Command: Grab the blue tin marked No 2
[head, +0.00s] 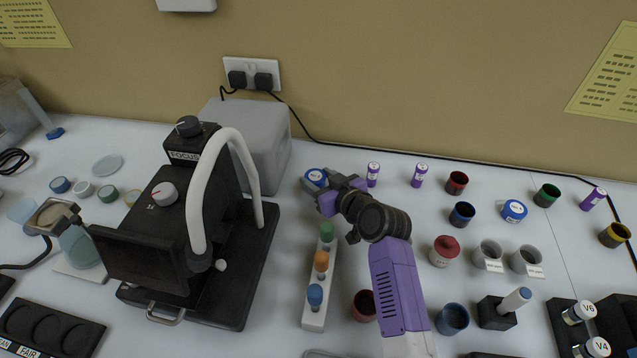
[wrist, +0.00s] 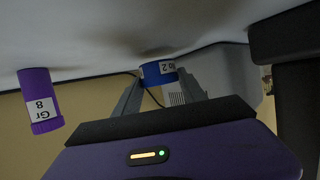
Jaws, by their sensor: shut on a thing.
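The blue tin (head: 315,178) stands at the back of the bench, just right of the grey box. In the wrist view the blue tin (wrist: 158,73) shows upside down with a white label that reads "o 2". My gripper (head: 325,188) reaches over the bench to this tin, and in the wrist view my gripper (wrist: 160,90) has its two grey fingers on either side of it, shut on it. The picture does not show clearly whether the tin is off the bench. Another blue tin (head: 513,210) with a white label stands further right, apart from my gripper.
Purple tubes (head: 373,174) stand just right of my gripper. A rack with coloured stoppers (head: 319,285) lies in front of it. The black focus machine (head: 180,230) and grey box (head: 258,140) are on the left. Several cups and a red-lidded jar (head: 445,251) crowd the right.

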